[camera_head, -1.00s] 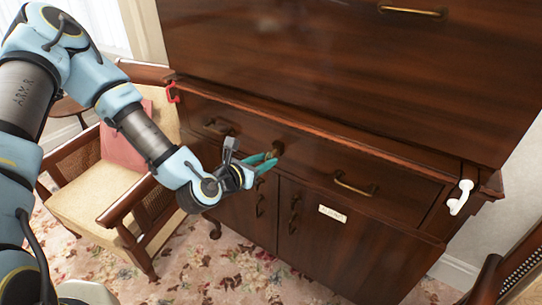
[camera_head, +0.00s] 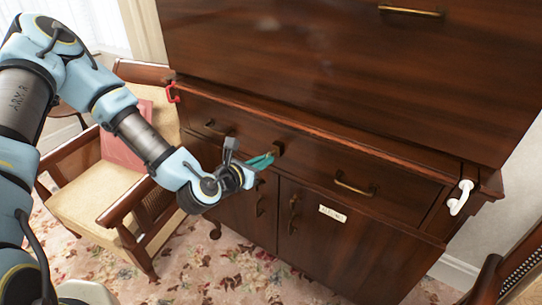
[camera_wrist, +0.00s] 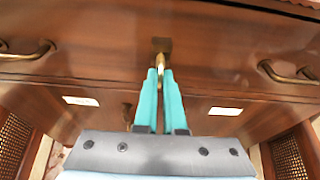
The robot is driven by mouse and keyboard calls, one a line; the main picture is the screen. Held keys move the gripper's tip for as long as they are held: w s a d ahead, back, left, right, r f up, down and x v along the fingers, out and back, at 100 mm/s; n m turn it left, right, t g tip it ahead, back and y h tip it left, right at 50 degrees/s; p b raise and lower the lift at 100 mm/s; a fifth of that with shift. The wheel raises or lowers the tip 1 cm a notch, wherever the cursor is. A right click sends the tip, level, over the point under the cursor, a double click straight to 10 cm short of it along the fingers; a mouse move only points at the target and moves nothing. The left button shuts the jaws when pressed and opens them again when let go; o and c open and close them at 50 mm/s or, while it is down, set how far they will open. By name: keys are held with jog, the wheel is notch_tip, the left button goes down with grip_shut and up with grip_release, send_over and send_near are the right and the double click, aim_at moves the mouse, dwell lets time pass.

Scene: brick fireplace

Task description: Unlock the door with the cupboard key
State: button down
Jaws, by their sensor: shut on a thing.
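The dark wooden cupboard (camera_head: 330,65) fills the right of the head view. A small brass lock plate (camera_wrist: 161,45) sits in the middle of its drawer front, and it also shows in the head view (camera_head: 278,148). A brass key (camera_wrist: 158,68) stands at this plate, between my teal fingertips. My gripper (camera_head: 270,159) points at the plate, its fingers close together; the wrist view shows it (camera_wrist: 160,72) shut on the key. The key's tip is hidden, so I cannot tell how deep it sits in the lock.
Brass handles (camera_head: 355,186) flank the lock. Below are cupboard doors with a white label (camera_head: 332,213). A red hook (camera_head: 173,92) and a white hook (camera_head: 460,197) sit at the cupboard's ends. A cream armchair (camera_head: 90,190) stands close on the left. Floral carpet (camera_head: 195,265) lies in front.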

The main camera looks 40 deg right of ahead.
jog(key=shift+s+a, duration=0.25)
jog(key=shift+a, duration=0.55)
jog(key=shift+s+a, duration=0.2)
jog(key=shift+a, duration=0.55)
dwell(0.6)
jog(key=shift+s+a, duration=0.1)
jog(key=shift+a, duration=0.3)
dwell(0.4)
